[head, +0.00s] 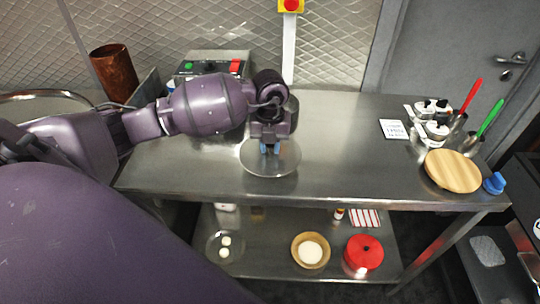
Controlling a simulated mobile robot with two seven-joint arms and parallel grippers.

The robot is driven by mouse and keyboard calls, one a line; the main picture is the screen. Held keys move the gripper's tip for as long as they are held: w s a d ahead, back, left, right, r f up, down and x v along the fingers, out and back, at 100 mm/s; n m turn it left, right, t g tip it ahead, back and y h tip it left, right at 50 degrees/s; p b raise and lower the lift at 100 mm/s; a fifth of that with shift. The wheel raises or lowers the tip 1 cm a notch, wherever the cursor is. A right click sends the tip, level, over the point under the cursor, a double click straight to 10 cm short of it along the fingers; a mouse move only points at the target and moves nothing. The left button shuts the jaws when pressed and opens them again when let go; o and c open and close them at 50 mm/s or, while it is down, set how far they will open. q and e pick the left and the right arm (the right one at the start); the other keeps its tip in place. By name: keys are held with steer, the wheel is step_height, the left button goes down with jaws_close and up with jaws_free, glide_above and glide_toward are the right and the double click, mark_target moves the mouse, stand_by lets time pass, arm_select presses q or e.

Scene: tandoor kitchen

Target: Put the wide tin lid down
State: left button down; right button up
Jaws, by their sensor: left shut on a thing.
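The wide tin lid (271,167) is a round, shiny grey disc over the steel table's (350,160) front half, left of its middle. My left gripper (270,148) points down from above and is shut on the lid at its centre. The fingers hide the part they grip. The lid looks about level. I cannot tell whether it touches the table top or hangs a little above it. My right gripper is not in view.
A control box (207,66) stands behind my left arm. A round wooden board (453,171), a blue object (495,183) and small pots are at the right end. The table top right of the lid is clear. A lower shelf holds a red pot (363,253) and a bowl (311,250).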

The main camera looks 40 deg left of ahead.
mark_target(270, 152)
arm_select(q)
steer(key=shift+f, duration=2.3)
steer(key=c, duration=0.9)
jaws_free()
steer(key=shift+c, duration=0.2)
step_height(270, 152, up, 12)
steer(key=shift+r, duration=0.2)
